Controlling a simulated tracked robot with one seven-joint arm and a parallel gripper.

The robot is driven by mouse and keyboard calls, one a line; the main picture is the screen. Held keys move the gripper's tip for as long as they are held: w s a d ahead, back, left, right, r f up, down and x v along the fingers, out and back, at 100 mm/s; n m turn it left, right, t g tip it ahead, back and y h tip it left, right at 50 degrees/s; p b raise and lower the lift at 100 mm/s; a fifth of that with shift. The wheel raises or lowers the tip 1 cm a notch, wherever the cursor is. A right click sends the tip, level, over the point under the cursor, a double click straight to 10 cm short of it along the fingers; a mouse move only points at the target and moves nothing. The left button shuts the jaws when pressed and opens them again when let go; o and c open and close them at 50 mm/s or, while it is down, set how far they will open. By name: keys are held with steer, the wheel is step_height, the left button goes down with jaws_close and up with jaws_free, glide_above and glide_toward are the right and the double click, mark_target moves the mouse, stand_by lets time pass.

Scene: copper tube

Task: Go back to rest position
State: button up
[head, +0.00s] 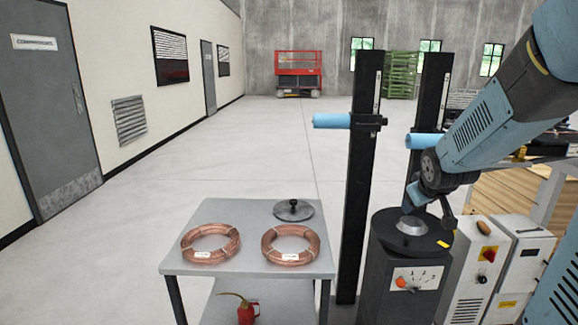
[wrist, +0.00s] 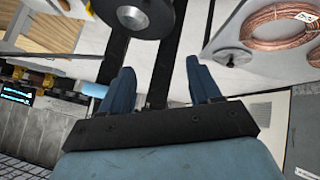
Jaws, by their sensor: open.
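Two copper tube coils lie side by side on the grey table (head: 250,268), a left coil (head: 190,253) and a right coil (head: 271,256). A coil (wrist: 262,40) also shows at the upper right of the wrist view. My gripper (head: 428,207) is over the black machine on the right, close to its round top (head: 385,222) with a silver cone (head: 410,226). In the wrist view my gripper (wrist: 160,82) has its two blue fingers spread, with nothing between them. Whether it touches the machine cannot be told.
A grey disc with a knob (head: 293,210) lies at the table's back edge. A red oil can (head: 247,312) is on the lower shelf. Two tall black posts (head: 358,190) with blue rollers (head: 332,120) stand close to my arm. White control boxes (head: 478,265) stand right. The floor at left is clear.

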steer(key=s+a+r+m+g, duration=0.1)
steer(key=s+a+r, duration=0.1)
steer(key=s, duration=0.5)
steer(key=s+a+r+m+g+y, duration=0.1)
steer(key=s+a+r, duration=0.2)
steer(key=s, duration=0.5)
steer(key=s+a+r+m+y, duration=0.1)
steer(key=s+a+r, duration=0.2)
steer(key=s, duration=0.4)
steer(key=shift+s+a+g, duration=0.25)
steer(key=shift+a+g, duration=0.15)
steer(key=shift+a, duration=0.45)
